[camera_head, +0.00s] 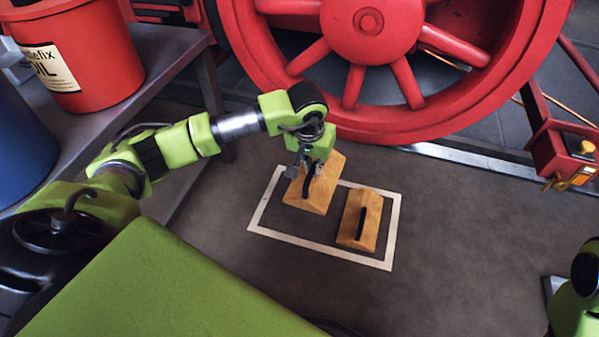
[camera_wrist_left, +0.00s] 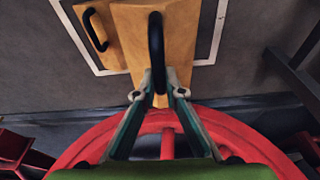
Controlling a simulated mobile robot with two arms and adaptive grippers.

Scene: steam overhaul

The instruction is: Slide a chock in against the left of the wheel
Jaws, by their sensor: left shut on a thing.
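My left gripper (camera_head: 316,168) is shut on the black handle of a wooden chock (camera_head: 317,192). In the left wrist view the gripper's fingers (camera_wrist_left: 158,92) close on the handle of this chock (camera_wrist_left: 183,47). A second wooden chock (camera_head: 360,219) with a black handle lies to the right, inside the white outline on the floor; it also shows in the left wrist view (camera_wrist_left: 104,42). The big red wheel (camera_head: 411,82) stands behind the chocks, apart from both. Whether the held chock touches the floor is hard to tell. Only a green part of my right arm shows at the right edge; its gripper is out of view.
A white rectangle (camera_head: 394,232) marks the floor around the chocks. A pale rail (camera_head: 474,157) runs along the floor by the wheel. A grey bench (camera_head: 122,108) with a red bucket (camera_head: 75,50) stands at the left.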

